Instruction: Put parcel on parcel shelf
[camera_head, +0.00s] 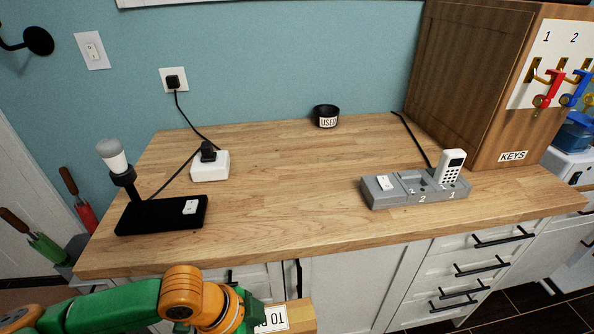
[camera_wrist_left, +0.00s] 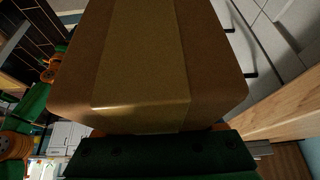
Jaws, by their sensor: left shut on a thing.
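A brown cardboard parcel (camera_wrist_left: 145,60) with a broad strip of tape fills the middle of the left wrist view. My left gripper (camera_wrist_left: 160,150) is shut on it, with a dark green finger across the near end. In the head view my green and orange left arm comes in at the bottom left, and the gripper (camera_head: 255,311) is at its end. A part of the parcel (camera_head: 303,314) with a white label shows beside it, in front of the counter and below its top; the rest is cut off. The parcel shelf cannot be made out. My right gripper is not in view.
The wooden counter (camera_head: 290,215) is clear in its middle. White drawers (camera_head: 470,245) are below.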

